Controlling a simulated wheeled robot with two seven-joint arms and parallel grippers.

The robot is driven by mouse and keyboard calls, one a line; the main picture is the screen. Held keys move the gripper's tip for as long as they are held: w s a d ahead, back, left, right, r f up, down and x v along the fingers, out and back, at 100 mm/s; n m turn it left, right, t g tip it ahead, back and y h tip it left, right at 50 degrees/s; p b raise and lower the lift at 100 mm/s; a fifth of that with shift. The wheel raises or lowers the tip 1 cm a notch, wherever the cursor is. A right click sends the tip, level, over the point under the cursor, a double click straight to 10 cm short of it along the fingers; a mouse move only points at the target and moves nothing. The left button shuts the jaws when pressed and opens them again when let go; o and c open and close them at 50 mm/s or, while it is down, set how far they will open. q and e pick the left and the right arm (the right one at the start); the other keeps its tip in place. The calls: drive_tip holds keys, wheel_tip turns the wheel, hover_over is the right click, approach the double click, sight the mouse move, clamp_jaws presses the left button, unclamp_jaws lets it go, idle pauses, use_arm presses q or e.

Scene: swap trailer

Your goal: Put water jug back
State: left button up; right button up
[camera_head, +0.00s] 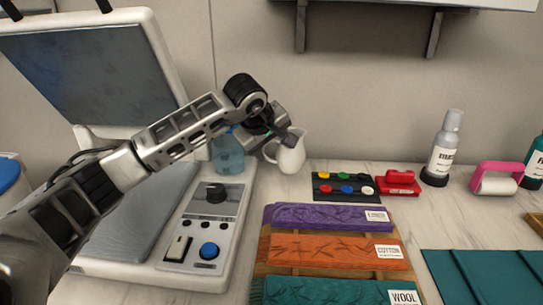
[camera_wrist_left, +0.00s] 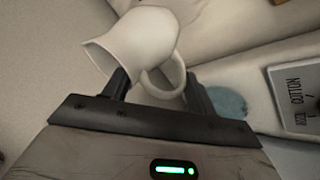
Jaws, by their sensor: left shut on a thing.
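The white water jug (camera_head: 292,155) is near the wall, at the middle of the head view, and looks upright, at or close to the counter surface. My left gripper (camera_head: 284,137) reaches it from the upper left and hides part of its top and handle side. In the left wrist view the jug (camera_wrist_left: 140,42) fills the upper middle, and its looped handle lies between the fingers of my left gripper (camera_wrist_left: 158,88), which is shut on it. I cannot tell whether the jug touches the counter. My right gripper is not in view.
A press machine (camera_head: 217,207) with knobs and a raised lid (camera_head: 95,75) stands at left. A translucent blue container (camera_head: 228,155) is beside the jug. A dark tray of coloured buttons (camera_head: 345,187), fabric samples (camera_head: 330,250) and a spray bottle (camera_head: 445,145) lie to the right.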

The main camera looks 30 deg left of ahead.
use_arm(q)
drive_tip(key=shift+w+f, duration=0.1)
drive_tip(key=shift+f, duration=1.45)
drive_tip(key=shift+f, duration=0.15)
drive_tip(key=o, duration=1.1)
drive_tip(key=shift+r, duration=0.2)
drive_tip(key=a+v, duration=0.1)
drive_tip(key=v, duration=1.1)
drive_tip(key=shift+d, duration=0.45)
drive_tip(key=shift+f, duration=0.1)
